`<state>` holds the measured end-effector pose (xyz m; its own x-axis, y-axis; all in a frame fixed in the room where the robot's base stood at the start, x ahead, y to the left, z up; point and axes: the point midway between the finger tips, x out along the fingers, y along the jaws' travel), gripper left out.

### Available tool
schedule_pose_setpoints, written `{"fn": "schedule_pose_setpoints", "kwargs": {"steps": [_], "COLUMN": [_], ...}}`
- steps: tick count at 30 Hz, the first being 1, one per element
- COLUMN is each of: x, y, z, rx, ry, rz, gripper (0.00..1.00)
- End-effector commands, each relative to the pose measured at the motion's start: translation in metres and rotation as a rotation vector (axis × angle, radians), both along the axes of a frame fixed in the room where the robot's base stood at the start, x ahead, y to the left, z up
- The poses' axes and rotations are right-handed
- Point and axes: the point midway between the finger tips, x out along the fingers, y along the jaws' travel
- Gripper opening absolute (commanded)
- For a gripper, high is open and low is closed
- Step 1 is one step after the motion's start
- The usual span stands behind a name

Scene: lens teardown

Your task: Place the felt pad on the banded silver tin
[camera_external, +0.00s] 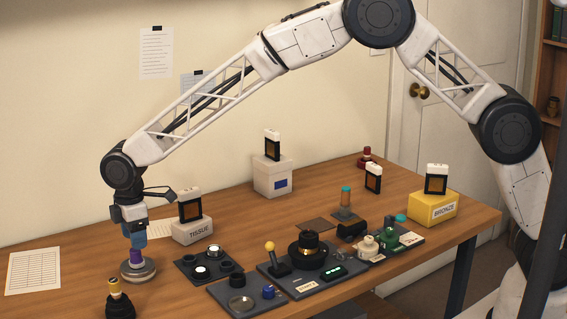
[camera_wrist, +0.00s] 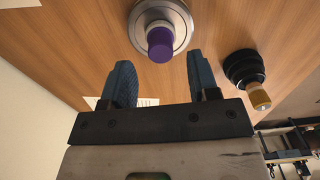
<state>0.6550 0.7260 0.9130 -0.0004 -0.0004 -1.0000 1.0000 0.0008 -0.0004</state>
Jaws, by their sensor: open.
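A round silver piece with an upright purple knob (camera_external: 138,271) stands on the table at the left; it also shows ahead of the fingers in the wrist view (camera_wrist: 160,44). I cannot tell whether it is the felt pad's holder or the tin. My gripper (camera_external: 134,240) points down just above the knob. In the wrist view my gripper (camera_wrist: 158,62) is open, with nothing between its blue fingers. A flat brown square (camera_external: 314,225) lies behind the dark base in the middle. No piece is clearly recognisable as the banded silver tin.
A black piece with a yellow handle (camera_external: 116,291) stands close by at the front left. Dark trays with small parts (camera_external: 243,301) fill the middle. The white TISSUE box (camera_external: 192,231) and yellow BRONZE box (camera_external: 432,208) stand behind. A paper sheet (camera_external: 33,271) lies at far left.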

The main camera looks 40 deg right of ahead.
Motion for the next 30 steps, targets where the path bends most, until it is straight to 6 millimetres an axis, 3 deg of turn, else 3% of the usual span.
{"fn": "schedule_pose_setpoints", "kwargs": {"steps": [6,15,30], "x": [0.000,0.000,0.000], "y": [0.001,0.000,0.000], "z": [0.038,0.071,0.078], "rx": [0.003,0.001,0.000], "ry": [-0.002,-0.001,0.000], "rz": [0.000,0.000,0.000], "gripper": [0.55,0.55,0.55]}}
